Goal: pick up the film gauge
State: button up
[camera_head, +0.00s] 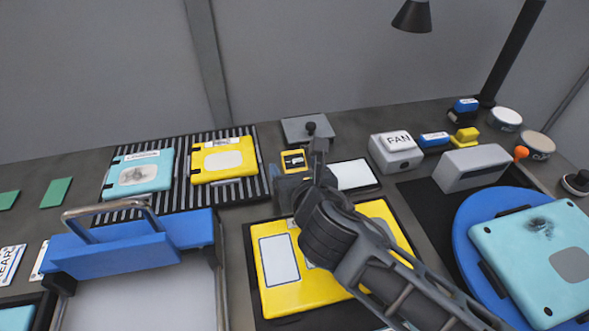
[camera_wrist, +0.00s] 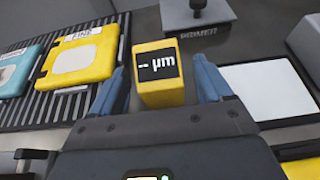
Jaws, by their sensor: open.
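The film gauge is a small yellow block with a black screen reading "-- µm". In the wrist view the film gauge (camera_wrist: 158,74) stands between and slightly beyond my two blue fingers. In the head view the film gauge (camera_head: 293,160) sits at the back of the bench, just past my gripper (camera_head: 305,175). In the wrist view my gripper (camera_wrist: 162,90) is open, with one finger on each side of the gauge and visible gaps between. My arm hides part of the area around the gauge in the head view.
A grey block marked "PRIMER" (camera_wrist: 200,18) stands behind the gauge. A white pad (camera_wrist: 262,90) lies to its right. A striped rack (camera_head: 260,185) with yellow (camera_head: 223,160) and light blue (camera_head: 138,174) panels is on the left. A white "FAN" box (camera_head: 396,152) stands further right.

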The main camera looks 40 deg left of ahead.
jog(key=shift+c, duration=0.4)
jog(key=c, duration=1.1)
jog(key=shift+r, duration=0.2)
